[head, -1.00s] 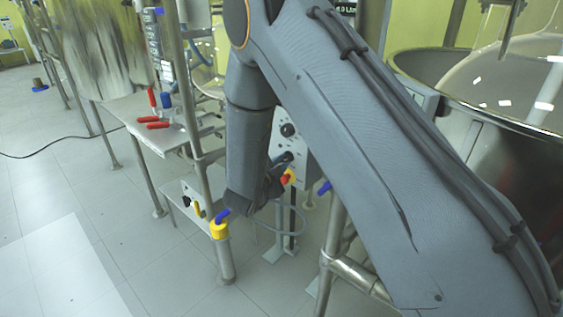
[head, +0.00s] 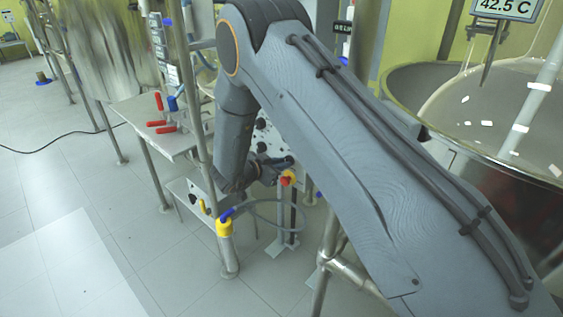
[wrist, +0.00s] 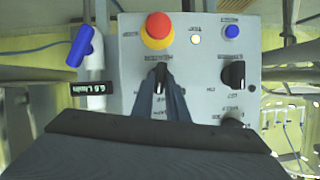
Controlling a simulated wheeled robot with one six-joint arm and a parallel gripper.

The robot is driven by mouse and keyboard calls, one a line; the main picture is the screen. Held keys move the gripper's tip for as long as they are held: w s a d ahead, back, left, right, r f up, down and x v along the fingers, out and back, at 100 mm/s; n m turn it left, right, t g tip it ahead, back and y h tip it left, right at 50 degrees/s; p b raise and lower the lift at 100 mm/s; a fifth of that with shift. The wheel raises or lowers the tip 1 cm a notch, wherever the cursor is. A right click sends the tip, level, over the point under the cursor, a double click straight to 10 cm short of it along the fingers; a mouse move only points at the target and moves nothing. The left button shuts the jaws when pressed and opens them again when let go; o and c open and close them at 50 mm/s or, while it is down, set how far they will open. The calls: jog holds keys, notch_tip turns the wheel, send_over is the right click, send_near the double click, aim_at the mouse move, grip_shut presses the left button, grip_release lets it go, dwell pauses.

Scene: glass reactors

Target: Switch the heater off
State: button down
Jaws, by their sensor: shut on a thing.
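A grey control panel (wrist: 200,62) fills the middle of the wrist view; in the head view it is mostly hidden behind my arm. My gripper (wrist: 160,82) is in front of it, with its fingers closed around a black knob (wrist: 160,76) just below the red and yellow emergency button (wrist: 158,31). The knob stands about upright in the wrist view. The labels are too blurred to read, so I cannot tell which control is the heater's. In the head view my gripper (head: 282,163) is beside the red and yellow button (head: 287,178).
A second black knob (wrist: 234,74), a lower dark knob (wrist: 233,122), a blue button (wrist: 232,32) and a pale lit lamp (wrist: 196,39) are on the panel. A blue-handled valve (wrist: 82,46) is at left. A display (head: 505,8) reads 42.5 C.

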jog(key=shift+w+n+g+h, duration=0.1)
jog(key=shift+n+g+h, duration=0.2)
jog(key=shift+n, duration=0.3)
dwell(0.3)
jog(key=c, duration=1.7)
grip_release()
jog(key=shift+c, duration=0.2)
jog(key=shift+a, duration=0.1)
jog(key=v, duration=0.7)
jog(key=shift+s+a+r, duration=0.2)
jog(key=shift+s+r, duration=0.05)
